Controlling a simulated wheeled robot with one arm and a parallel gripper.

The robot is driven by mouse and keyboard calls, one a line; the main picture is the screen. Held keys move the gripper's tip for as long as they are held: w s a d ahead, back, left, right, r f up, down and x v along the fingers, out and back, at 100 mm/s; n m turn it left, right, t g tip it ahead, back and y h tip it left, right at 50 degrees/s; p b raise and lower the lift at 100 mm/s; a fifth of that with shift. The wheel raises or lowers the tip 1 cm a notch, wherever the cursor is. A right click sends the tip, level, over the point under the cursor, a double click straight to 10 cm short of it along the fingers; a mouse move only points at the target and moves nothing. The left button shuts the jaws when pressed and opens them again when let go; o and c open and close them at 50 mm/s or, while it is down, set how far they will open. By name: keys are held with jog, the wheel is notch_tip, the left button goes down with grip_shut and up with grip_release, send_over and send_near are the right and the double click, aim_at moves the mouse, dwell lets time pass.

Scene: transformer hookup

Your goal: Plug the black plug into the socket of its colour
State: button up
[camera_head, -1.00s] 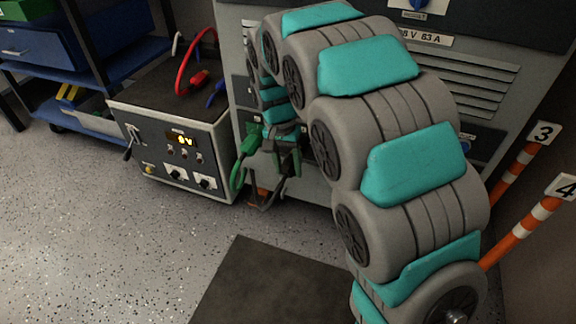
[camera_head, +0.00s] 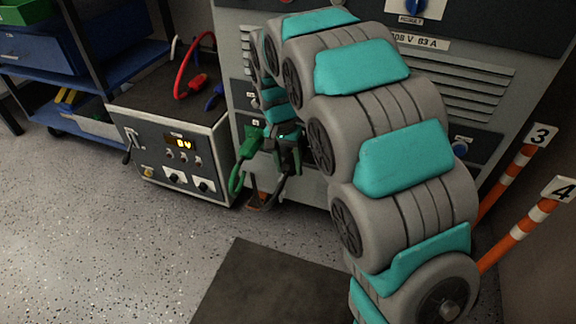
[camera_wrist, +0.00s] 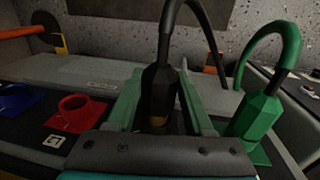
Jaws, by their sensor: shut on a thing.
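In the wrist view the black plug (camera_wrist: 160,88) stands upright between the two fingers of my gripper (camera_wrist: 160,108), which is shut on it. Its black cable arches up and over from its top. The black plug's lower end and any socket under it are hidden by my gripper, so I cannot tell whether it is seated. In the head view my gripper (camera_head: 284,142) is at the front of the grey transformer cabinet (camera_head: 308,186), partly hidden by my arm.
A green plug (camera_wrist: 256,118) with a green cable stands close to the right of my gripper. The red socket (camera_wrist: 80,113) and blue socket (camera_wrist: 16,98) are empty on the left. A power supply box (camera_head: 172,160) stands left of the cabinet. Numbered striped posts (camera_head: 510,180) stand at right.

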jog(key=shift+w+d, duration=0.25)
jog(key=shift+w, duration=0.5)
jog(key=o, duration=1.4)
jog(key=shift+c, duration=0.2)
jog(key=shift+o, duration=0.3)
jog(key=shift+o, duration=0.7)
jog(key=shift+r, duration=0.1)
jog(key=shift+w+a+r+p, duration=0.15)
jog(key=shift+r+p, duration=0.35)
jog(key=shift+r, duration=0.6)
jog(key=shift+s+a+r+p, duration=0.15)
jog(key=shift+r+p, duration=0.3)
jog(key=shift+r, duration=0.65)
jog(key=shift+w+a+r+p, duration=0.15)
jog(key=shift+r+p, duration=0.35)
jog(key=shift+r, duration=0.7)
